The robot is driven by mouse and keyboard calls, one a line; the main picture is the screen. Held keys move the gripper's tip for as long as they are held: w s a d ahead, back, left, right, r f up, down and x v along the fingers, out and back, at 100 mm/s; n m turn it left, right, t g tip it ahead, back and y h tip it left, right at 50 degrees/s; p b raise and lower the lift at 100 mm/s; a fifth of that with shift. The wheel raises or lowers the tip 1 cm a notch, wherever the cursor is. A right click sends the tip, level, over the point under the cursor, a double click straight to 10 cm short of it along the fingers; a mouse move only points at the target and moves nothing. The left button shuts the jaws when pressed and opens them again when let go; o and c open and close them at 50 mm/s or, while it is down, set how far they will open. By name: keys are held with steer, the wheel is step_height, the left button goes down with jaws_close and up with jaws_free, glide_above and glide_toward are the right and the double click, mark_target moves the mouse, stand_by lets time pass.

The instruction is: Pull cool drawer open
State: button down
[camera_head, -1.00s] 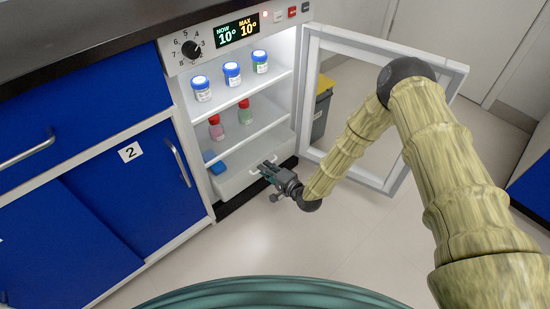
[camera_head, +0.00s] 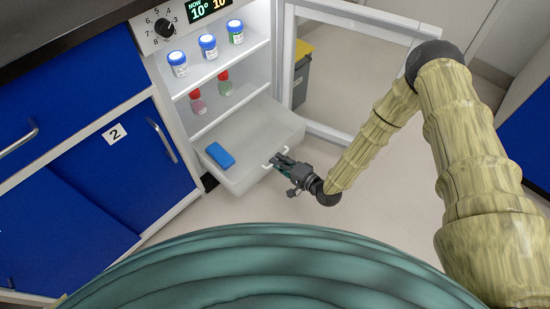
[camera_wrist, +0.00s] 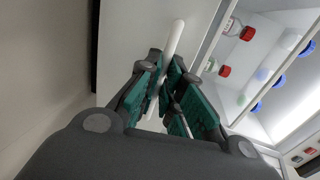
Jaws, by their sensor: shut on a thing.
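The cool drawer (camera_head: 258,130) is a white, open-topped drawer at the bottom of the lit fridge. It stands pulled out, with a blue box (camera_head: 220,155) lying inside at its left. Its white handle (camera_head: 268,165) is on the front. My gripper (camera_head: 277,161) is at the handle's right part, shut on it. In the wrist view the white handle bar (camera_wrist: 172,42) runs between the green-padded fingers of my gripper (camera_wrist: 163,82). Part of the handle is hidden by the fingers.
Bottles with blue caps (camera_head: 208,46) and red caps (camera_head: 197,101) stand on the shelves above. The fridge door (camera_head: 345,137) is open to the right, behind my arm. Blue cabinets (camera_head: 120,175) are at left. The floor at right is clear.

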steer(key=shift+w+d, duration=0.15)
steer(key=shift+w, duration=0.05)
steer(key=c, duration=1.6)
jaws_free()
steer(key=shift+s, duration=0.1)
steer(key=v, duration=1.2)
